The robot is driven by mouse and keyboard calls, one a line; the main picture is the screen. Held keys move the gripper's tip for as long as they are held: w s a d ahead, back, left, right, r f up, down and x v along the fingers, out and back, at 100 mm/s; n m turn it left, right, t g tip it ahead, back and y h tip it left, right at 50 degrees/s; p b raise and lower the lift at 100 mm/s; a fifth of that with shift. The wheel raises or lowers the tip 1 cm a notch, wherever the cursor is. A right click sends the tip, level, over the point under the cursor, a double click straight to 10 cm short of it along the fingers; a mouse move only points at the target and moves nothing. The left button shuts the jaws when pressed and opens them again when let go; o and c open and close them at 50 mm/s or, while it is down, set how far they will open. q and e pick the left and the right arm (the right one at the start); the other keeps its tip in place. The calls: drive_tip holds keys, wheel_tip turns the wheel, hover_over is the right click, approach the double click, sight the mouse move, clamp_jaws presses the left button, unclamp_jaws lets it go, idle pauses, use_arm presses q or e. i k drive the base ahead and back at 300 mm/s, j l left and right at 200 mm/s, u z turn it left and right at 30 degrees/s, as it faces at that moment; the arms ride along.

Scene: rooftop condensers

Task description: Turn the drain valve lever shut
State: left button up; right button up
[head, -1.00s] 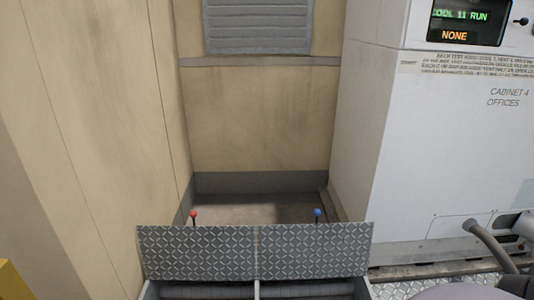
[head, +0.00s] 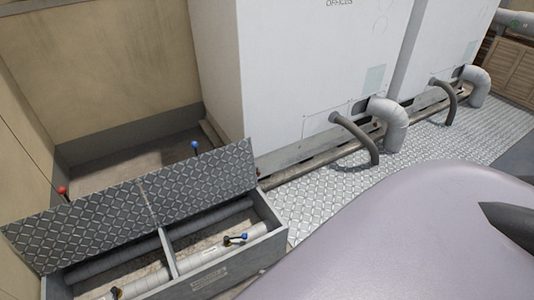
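A low grey box (head: 205,283) with two compartments stands at the lower left, its tread-plate lid panels (head: 95,228) raised along the back. In the left compartment another pipe has a dark and brassy fitting (head: 116,293), partly cut off by the picture's bottom edge. I cannot read which one is the drain valve. Neither of my grippers shows; part of my body covers the lower right.
A red knob (head: 62,190) and a blue knob (head: 195,145) on thin rods rise behind the lids. White cabinets (head: 290,60) stand behind, with bent grey pipes (head: 391,122) at their feet. Tread-plate floor (head: 310,205) is clear before them.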

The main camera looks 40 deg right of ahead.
sight(245, 236)
drive_tip(key=z, duration=0.9)
drive_tip(key=i+l+z, duration=0.35)
drive_tip(key=i, duration=0.4)
drive_tip(key=i+l+z, duration=0.2)
drive_tip(key=i+l, duration=0.1)
drive_tip(key=i, duration=0.1)
